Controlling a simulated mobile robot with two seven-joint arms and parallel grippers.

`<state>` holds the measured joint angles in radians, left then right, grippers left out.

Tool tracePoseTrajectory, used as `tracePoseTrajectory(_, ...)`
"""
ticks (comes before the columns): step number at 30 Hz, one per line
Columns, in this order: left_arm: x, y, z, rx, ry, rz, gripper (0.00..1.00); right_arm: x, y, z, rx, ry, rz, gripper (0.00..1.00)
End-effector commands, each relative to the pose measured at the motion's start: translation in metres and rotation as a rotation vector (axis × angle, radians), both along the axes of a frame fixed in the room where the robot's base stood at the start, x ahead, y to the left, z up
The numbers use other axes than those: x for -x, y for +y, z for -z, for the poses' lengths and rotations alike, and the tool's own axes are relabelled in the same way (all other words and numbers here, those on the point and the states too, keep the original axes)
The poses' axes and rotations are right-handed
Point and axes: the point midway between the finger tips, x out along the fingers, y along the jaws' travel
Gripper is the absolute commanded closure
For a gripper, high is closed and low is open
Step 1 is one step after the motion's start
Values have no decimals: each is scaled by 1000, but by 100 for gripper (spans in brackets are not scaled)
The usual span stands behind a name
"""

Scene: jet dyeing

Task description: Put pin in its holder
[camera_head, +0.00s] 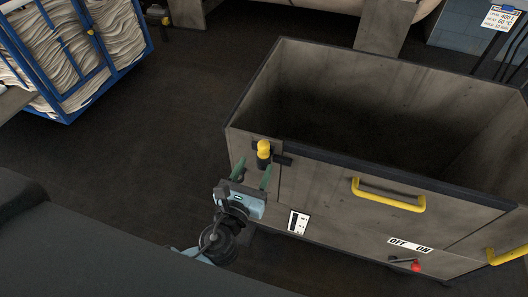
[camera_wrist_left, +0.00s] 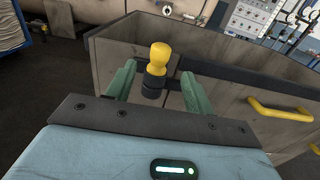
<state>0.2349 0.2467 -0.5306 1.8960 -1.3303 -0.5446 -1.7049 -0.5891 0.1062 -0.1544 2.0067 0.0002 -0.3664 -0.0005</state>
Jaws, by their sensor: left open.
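The pin has a yellow knob (camera_head: 264,149) and a dark lower part, and stands upright at the left front corner of the grey tank. In the left wrist view the pin (camera_wrist_left: 159,58) is between the two green fingers, with its dark collar below the knob. A dark bracket (camera_head: 283,160) beside it looks like its holder; how deep the pin sits in it I cannot tell. My left gripper (camera_head: 252,174) is open, its fingers on either side of the pin's lower part in the picture. Whether they touch it is unclear. My right gripper is not in view.
The open tank (camera_head: 330,150) has yellow handles (camera_head: 389,194) on its front and a red knob (camera_head: 416,266) near an OFF/ON label. A blue cage cart (camera_head: 75,55) with folded cloth stands at the upper left. Dark floor between is clear.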

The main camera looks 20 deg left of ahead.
Motion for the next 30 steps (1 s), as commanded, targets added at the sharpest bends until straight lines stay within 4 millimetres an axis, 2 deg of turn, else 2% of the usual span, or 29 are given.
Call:
tracePoseTrajectory(9,-25,-1,-1,5,0,-1,47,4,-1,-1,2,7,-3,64)
tracePoseTrajectory(14,-28,-1,-1,6,1,0,47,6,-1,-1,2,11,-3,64)
tracePoseTrajectory(24,-70,-2,-5,6,1,-1,47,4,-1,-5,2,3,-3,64)
tracePoseTrajectory(30,-78,-2,-4,7,3,0,47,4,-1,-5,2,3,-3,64)
